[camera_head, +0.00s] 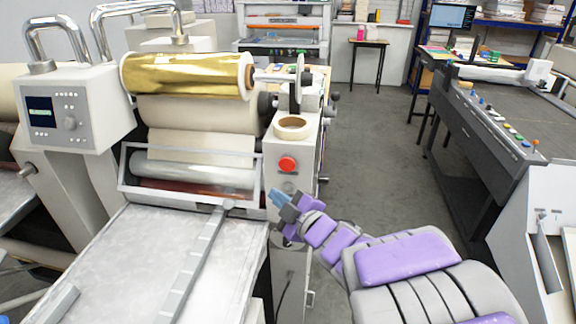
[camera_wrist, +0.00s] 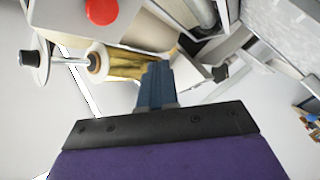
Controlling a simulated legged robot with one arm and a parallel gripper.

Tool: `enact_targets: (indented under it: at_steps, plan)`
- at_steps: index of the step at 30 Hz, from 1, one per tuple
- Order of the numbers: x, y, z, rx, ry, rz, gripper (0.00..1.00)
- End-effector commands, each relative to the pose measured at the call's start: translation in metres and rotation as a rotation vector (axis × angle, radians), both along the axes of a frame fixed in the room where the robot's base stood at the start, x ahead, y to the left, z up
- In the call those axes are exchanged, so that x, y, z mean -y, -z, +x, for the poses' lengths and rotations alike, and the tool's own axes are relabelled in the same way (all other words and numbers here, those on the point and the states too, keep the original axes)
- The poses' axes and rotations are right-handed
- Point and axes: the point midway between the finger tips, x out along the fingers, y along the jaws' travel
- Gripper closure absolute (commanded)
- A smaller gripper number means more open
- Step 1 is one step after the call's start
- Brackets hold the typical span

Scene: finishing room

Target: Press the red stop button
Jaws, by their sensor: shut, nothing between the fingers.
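The red stop button (camera_head: 287,165) is a round red knob on the front of the pale machine post, to the right of the rollers. It also shows in the wrist view at the top left (camera_wrist: 101,10). My gripper (camera_head: 274,196) is shut with nothing between its blue fingers. In the head view it appears just below and slightly left of the button. In the wrist view the fingertips (camera_wrist: 157,66) are apart from the button in the picture, which lies up and to the left. Exact depth between them is hard to tell.
A tape roll (camera_head: 293,126) sits on top of the post. A gold foil roll (camera_head: 187,75) and a metal feed table (camera_head: 150,262) are to the left. A long dark machine (camera_head: 470,135) stands right. Grey floor (camera_head: 374,150) between is clear.

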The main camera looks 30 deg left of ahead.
Motion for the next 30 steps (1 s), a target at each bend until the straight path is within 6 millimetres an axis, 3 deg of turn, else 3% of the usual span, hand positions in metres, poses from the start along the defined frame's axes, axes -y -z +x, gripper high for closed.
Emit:
enact_targets:
  at_steps: [11, 22, 30]
  plan:
    - [0.015, -0.007, 0.013, -0.001, 0.004, 0.017, 1.00]
    - [-0.015, -0.001, 0.056, -0.002, 0.002, 0.003, 1.00]
    - [-0.014, -0.004, 0.081, -0.002, 0.004, 0.008, 1.00]
